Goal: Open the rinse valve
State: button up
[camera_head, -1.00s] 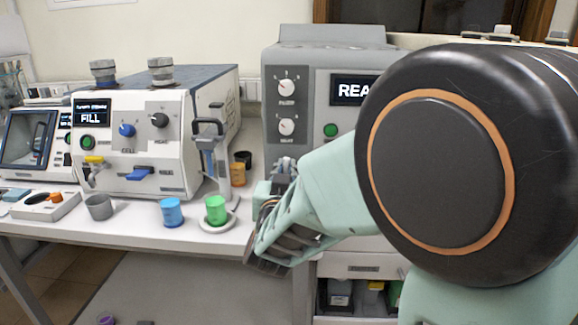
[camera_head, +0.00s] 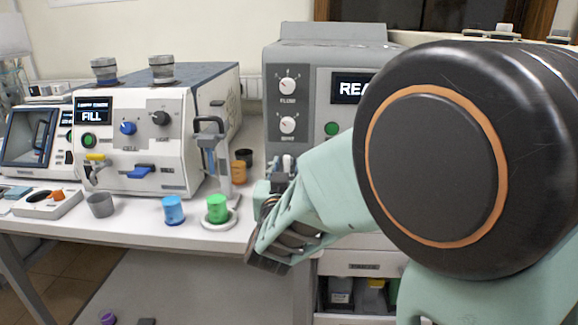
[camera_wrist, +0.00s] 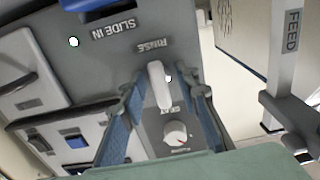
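The rinse valve's white lever handle (camera_wrist: 159,86) shows in the wrist view, under the upside-down RINSE label on a grey panel. My gripper (camera_wrist: 166,88) is open, with one blue-grey finger on each side of the lever. Gaps show between the lever and both fingers; how deep the lever lies between them I cannot tell. In the head view my arm hides the valve, and my wrist is low in front of the grey machine (camera_head: 283,52), beside the table edge.
A white knob (camera_wrist: 175,134) sits close to the lever. A FEED-labelled part (camera_wrist: 290,50) is at the right of the wrist view. A green cup (camera_head: 217,209) and a blue cup (camera_head: 173,211) stand on the table left of my wrist.

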jog(key=s, duration=0.7)
jog(key=shift+s+a, duration=0.15)
jog(key=shift+s, duration=0.1)
